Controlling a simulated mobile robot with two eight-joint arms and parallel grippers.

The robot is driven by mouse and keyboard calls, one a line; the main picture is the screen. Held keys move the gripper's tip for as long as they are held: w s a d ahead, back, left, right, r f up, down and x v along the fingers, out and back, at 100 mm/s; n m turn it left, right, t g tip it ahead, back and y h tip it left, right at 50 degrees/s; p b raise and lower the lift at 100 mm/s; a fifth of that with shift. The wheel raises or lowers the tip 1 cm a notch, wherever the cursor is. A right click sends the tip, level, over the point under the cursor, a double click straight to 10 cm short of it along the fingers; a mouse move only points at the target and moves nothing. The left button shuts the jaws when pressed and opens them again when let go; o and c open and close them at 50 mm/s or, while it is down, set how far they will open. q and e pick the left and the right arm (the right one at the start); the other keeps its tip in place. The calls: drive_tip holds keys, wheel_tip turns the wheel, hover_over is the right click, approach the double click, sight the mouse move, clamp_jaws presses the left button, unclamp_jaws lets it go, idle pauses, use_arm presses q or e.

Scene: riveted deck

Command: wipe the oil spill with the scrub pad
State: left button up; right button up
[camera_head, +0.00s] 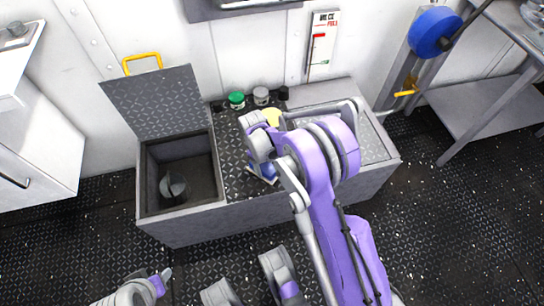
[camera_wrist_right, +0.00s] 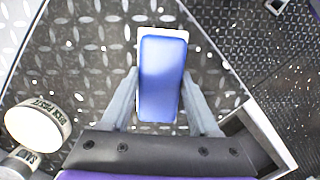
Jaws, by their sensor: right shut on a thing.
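The scrub pad (camera_wrist_right: 163,62), blue on top with a white layer showing at its edges, is between the two grey fingers of my right gripper (camera_wrist_right: 160,92), which is shut on it. The pad is over the dark diamond-plate top of the bench. In the head view only a blue bit of the pad (camera_head: 268,179) shows beside my right gripper (camera_head: 262,172); my purple arm hides part of the bench top. I cannot make out the oil spill clearly in either view. My left gripper (camera_head: 162,280) is low at the left, away from the bench; its jaws are too small to judge.
Left of the pad's plate is an open bin (camera_head: 190,198) with a raised lid (camera_head: 158,103) and a grey item inside. Jars with green (camera_head: 236,98), grey (camera_head: 261,95) and yellow lids (camera_head: 272,117) stand at the back. A steel table (camera_head: 490,95) is at right.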

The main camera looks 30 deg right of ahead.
drive_tip(key=shift+w+r+p, duration=0.1)
drive_tip(key=shift+r+p, duration=0.3)
drive_tip(key=shift+r, duration=0.4)
drive_tip(key=shift+r+p, duration=1.15)
drive_tip(key=shift+r, duration=1)
